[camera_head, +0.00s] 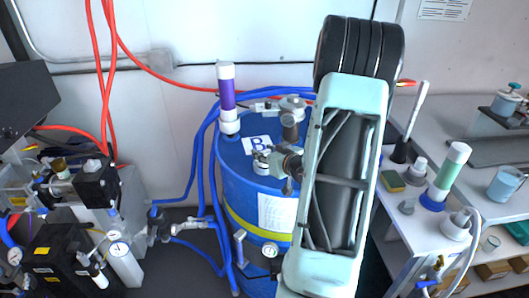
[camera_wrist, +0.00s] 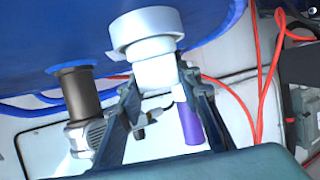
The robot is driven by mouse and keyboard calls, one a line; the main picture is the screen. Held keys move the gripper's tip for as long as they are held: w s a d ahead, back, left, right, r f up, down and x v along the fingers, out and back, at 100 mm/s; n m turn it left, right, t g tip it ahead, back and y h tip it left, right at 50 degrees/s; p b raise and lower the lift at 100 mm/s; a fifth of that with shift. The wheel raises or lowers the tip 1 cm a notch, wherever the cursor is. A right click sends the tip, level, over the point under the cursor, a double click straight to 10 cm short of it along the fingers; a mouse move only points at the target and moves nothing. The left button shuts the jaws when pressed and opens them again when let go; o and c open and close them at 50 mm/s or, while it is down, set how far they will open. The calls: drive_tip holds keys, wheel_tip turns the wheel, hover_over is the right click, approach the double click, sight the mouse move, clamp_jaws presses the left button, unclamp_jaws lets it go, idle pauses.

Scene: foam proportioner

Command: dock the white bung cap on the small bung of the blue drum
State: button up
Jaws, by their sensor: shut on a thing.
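The blue drum (camera_head: 232,184), with a yellow band and a "B" label, stands in the middle of the head view. Its blue top (camera_wrist: 40,30) fills the upper part of the wrist view. My gripper (camera_head: 277,160) is over the drum top, its fingers (camera_wrist: 157,82) shut on the narrow neck of the white bung cap (camera_wrist: 145,30). The cap's wide ring faces the drum top. In the head view the cap (camera_head: 261,161) is small and partly covered by the gripper. I cannot tell whether it touches the drum. The small bung is not distinguishable, perhaps hidden by the cap.
A purple-and-white cylinder (camera_head: 227,98) stands at the drum's back left; it also shows in the wrist view (camera_wrist: 190,126). A grey-brown fitting (camera_head: 290,125) rises from the drum top close to the gripper (camera_wrist: 78,92). Blue hoses (camera_head: 201,150) run along the drum's left. A cluttered bench is right.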

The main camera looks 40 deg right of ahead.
drive_tip(key=shift+f+b, duration=0.4)
drive_tip(key=shift+f, duration=0.1)
drive_tip(key=o, duration=0.9)
drive_tip(key=shift+c, duration=0.2)
drive_tip(key=shift+s+r, duration=0.1)
drive_tip(key=p+v, duration=0.3)
drive_tip(key=v, duration=0.7)
drive_tip(key=shift+s+a+p, duration=0.15)
drive_tip(key=shift+s+p, duration=0.25)
drive_tip(key=shift+w+r, duration=0.1)
